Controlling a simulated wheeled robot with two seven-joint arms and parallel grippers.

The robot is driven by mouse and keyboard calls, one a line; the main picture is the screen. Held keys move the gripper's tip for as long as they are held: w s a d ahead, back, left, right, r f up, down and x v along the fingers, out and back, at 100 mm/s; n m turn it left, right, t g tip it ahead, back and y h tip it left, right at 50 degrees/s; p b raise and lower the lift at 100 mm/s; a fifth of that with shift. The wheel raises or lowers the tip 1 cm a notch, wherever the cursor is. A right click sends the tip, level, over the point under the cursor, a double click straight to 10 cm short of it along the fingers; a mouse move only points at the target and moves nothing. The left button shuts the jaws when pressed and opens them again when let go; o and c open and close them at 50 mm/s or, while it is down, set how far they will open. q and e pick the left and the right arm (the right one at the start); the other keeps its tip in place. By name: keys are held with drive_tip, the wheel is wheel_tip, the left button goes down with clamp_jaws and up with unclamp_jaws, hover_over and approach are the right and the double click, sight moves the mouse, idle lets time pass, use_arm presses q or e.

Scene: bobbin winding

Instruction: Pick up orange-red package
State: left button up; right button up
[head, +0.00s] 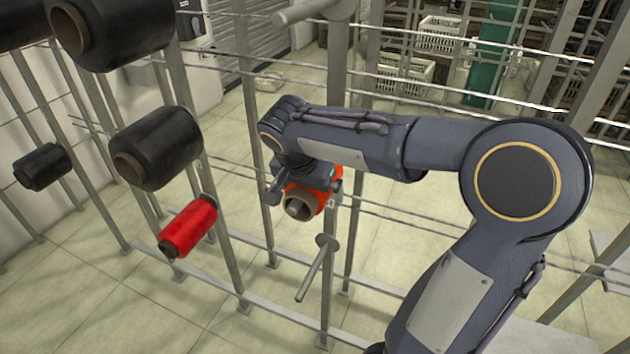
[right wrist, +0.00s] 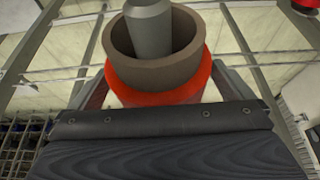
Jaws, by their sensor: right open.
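The orange-red package (head: 308,201) is a bobbin with a brown tube core on the rack, partly hidden by my right arm in the head view. In the right wrist view the orange-red package (right wrist: 160,92) is close up, with a grey peg inside its core. My right gripper (head: 305,190) is at the package, with its open fingers on either side of it. Whether the fingers touch it I cannot tell. My left gripper is not in view.
A red bobbin (head: 188,227) and several black bobbins (head: 155,148) hang on the rack to the left. An empty peg (head: 315,268) sticks out just below the package. Rack posts and thin horizontal bars stand around my right arm. White crates (head: 405,72) are at the back.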

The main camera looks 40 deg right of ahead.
drive_tip(key=c, duration=1.1)
drive_tip(key=shift+r, duration=0.1)
